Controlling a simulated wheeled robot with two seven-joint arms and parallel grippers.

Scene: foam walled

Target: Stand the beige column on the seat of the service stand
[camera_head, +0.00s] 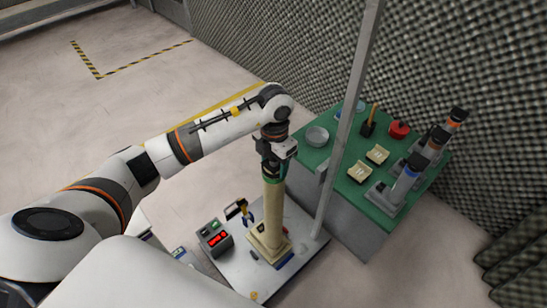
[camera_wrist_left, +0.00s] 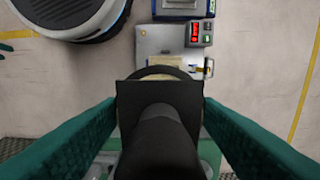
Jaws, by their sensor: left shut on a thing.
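The beige column (camera_head: 272,210) is upright in the head view, with a square beige foot (camera_head: 266,245) low over the service stand (camera_head: 225,270). My left gripper (camera_head: 272,168) is shut on the column's dark upper end from above. In the left wrist view, the green fingers of the left gripper (camera_wrist_left: 160,115) flank the column's black top (camera_wrist_left: 160,95), with a beige rim behind it. The service stand's pale plate (camera_wrist_left: 155,40) shows beyond. The column's foot hides the seat; I cannot tell whether they touch. My right gripper is not in view.
A box with a red display (camera_head: 214,238) stands on the plate, left of the column. A grey post (camera_head: 345,130) rises at its right. Behind it, a green-topped table (camera_head: 312,158) holds dishes, cream blocks and several upright devices. Open floor lies at left.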

